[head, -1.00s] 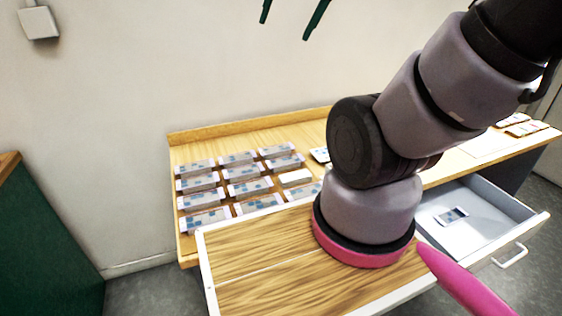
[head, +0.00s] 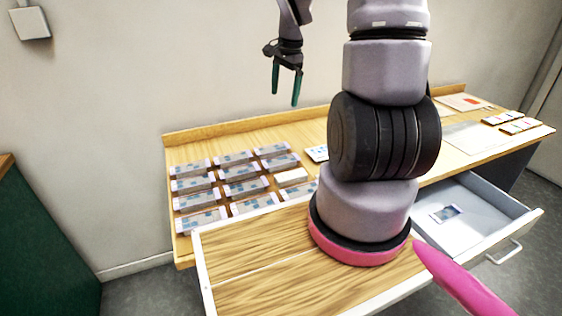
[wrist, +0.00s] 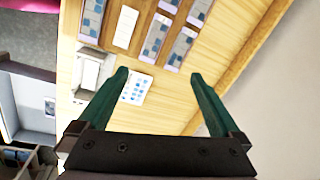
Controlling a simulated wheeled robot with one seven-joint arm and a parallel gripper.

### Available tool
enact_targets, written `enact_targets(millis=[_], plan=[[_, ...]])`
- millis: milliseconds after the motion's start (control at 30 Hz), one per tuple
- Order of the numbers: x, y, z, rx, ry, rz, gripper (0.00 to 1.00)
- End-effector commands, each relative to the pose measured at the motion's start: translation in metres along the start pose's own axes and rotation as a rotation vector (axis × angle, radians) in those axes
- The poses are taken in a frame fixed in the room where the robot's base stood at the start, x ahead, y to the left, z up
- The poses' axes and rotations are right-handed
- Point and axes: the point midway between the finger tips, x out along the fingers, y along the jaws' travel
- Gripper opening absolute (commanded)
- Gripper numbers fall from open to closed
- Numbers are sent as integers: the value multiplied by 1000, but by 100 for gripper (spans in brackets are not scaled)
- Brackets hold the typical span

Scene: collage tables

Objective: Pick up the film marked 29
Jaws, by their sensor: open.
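No number 29 is readable in either view, so I cannot tell which piece is the film marked 29. Several flat pieces with pale ends and blue-grey patches (head: 200,220) lie in rows on the left of the wooden table; some also show at the top of the wrist view (wrist: 180,48). A small dark-and-blue piece (head: 445,213) lies in the open drawer. My gripper (head: 285,98) is open and empty, fingers down, high above the back of the table. In the wrist view its green fingers (wrist: 160,75) are spread apart over the tabletop.
The drawer (head: 480,225) stands open at the right. A wall (head: 120,100) is behind the table. My arm hides the table's middle in the head view.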

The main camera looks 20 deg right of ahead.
Motion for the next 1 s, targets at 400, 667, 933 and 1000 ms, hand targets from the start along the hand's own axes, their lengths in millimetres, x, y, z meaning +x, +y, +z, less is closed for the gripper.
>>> enact_targets(millis=[400,667,933,1000], plan=[[128,8,-24,321,-115,115,100],[165,12,-19,333,-120,121,100],[189,13,-16,331,-118,119,100],[198,12,-15,331,-119,119,100]])
